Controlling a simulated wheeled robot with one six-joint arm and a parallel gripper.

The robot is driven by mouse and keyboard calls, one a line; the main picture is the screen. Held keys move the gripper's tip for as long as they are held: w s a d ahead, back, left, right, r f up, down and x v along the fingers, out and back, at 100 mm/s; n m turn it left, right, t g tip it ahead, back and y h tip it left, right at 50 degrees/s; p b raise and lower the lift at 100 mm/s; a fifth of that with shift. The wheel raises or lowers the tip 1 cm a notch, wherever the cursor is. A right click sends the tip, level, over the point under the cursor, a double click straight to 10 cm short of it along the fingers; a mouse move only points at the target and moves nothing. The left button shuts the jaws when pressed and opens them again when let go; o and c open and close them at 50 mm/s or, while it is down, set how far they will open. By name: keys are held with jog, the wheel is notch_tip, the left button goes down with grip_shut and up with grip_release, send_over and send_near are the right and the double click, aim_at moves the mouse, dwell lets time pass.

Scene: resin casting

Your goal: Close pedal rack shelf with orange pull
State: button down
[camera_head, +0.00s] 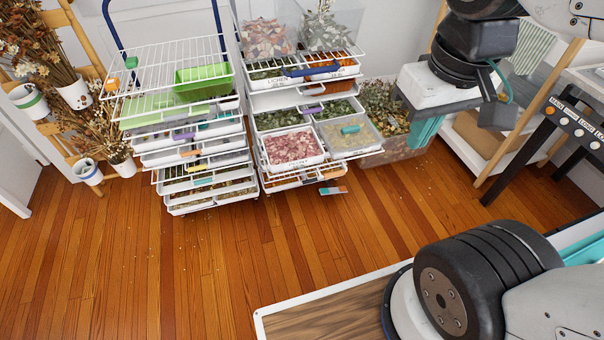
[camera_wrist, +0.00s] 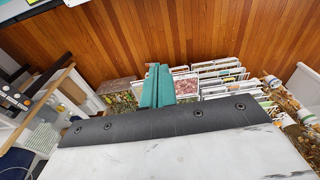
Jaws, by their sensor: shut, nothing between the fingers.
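Two white wire racks with pull-out shelves stand side by side, the left rack (camera_head: 200,135) and the right rack (camera_head: 310,120). An orange pull (camera_head: 190,153) shows on the left rack's front, mid-height. The right rack's shelf with the pink petal tray (camera_head: 292,147) stands out forward. My gripper (camera_head: 426,133) has teal fingers, shut and empty, right of the right rack and apart from it. The fingers also show in the wrist view (camera_wrist: 157,87), partly over the racks.
A clear bin of dried leaves (camera_head: 383,120) stands right of the right rack, close to my gripper. Dried flowers in pots (camera_head: 75,95) stand on wooden steps at left. A table with dark legs (camera_head: 535,130) is at right. The wooden floor (camera_head: 230,250) ahead is clear.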

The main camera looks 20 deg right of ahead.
jog(key=w+d+f+n+t, duration=0.1)
jog(key=w+f+n, duration=0.2)
jog(key=w+f, duration=0.45)
jog(key=w+d+f+n+t+h, duration=0.1)
jog(key=w+f+n, duration=0.25)
jog(key=w, duration=0.65)
jog(key=w+d+f+n+t, duration=0.1)
jog(key=w+d+f+n, duration=0.1)
jog(key=w+f, duration=0.5)
jog(key=w+a+f+n+y, duration=0.2)
jog(key=a+f+n, duration=0.1)
jog(key=f, duration=0.5)
jog(key=w+a+f+n+t+y, duration=0.1)
jog(key=a+f+n+y, duration=0.15)
jog(key=f, duration=0.55)
jog(key=w+a+f+n+y, duration=0.15)
jog(key=a+f, duration=0.25)
jog(key=f, duration=0.4)
jog(key=w+a+f, duration=0.3)
jog(key=w+f, duration=0.4)
jog(key=w, duration=0.2)
jog(key=shift+f+n, duration=0.25)
jog(key=shift+n, duration=0.2)
